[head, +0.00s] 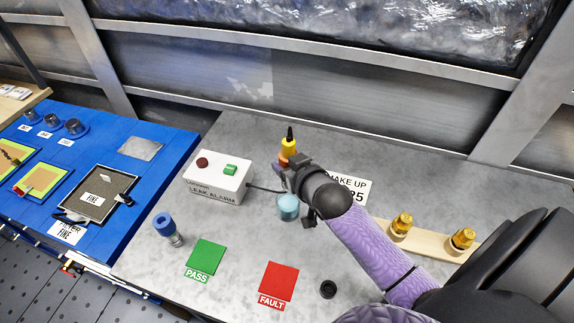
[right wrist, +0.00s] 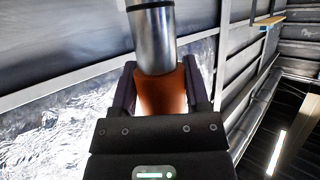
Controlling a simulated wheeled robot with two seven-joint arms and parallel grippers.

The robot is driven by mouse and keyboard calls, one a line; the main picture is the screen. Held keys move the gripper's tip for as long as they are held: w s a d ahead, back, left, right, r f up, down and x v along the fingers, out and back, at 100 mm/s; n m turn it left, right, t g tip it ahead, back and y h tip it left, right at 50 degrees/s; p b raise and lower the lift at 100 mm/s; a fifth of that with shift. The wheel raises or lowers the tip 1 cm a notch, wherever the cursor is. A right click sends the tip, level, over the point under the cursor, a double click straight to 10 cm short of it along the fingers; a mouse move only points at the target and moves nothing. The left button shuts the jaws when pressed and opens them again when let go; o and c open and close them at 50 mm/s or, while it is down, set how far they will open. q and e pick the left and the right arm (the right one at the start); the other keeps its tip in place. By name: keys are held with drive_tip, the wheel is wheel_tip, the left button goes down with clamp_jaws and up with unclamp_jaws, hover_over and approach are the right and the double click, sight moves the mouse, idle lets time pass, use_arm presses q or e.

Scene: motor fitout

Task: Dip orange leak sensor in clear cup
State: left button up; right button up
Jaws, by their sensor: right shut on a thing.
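My right gripper (head: 290,172) is shut on the orange leak sensor (head: 283,160), above the bench and close to the clear cup. In the right wrist view the sensor's orange body (right wrist: 162,95) sits between the fingers, and a bare metal cylinder (right wrist: 154,40) extends from it. The clear cup (head: 288,207), with pale blue content, stands on the bench just below the gripper in the head view. The gripper and wrist hide part of the sensor and come close to the cup's rim. A yellow piece with a black tip (head: 289,145) shows just above the orange; I cannot tell whether it is joined.
A white leak alarm box (head: 216,190) with a dark red dome and green switch stands left of the cup. A blue-topped sensor (head: 165,227), green PASS pad (head: 206,257), red FAULT pad (head: 279,283) and black ring (head: 328,289) lie nearer. Brass fittings (head: 402,226) stand right.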

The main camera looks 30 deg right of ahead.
drive_tip(key=shift+f, duration=0.4)
drive_tip(key=shift+f+b, duration=0.35)
drive_tip(key=shift+b, duration=0.3)
wheel_tip(320, 180, down, 7)
drive_tip(key=b, duration=0.6)
drive_tip(key=shift+f+b, duration=0.45)
drive_tip(key=shift+f, duration=0.15)
drive_tip(key=shift+r, duration=0.1)
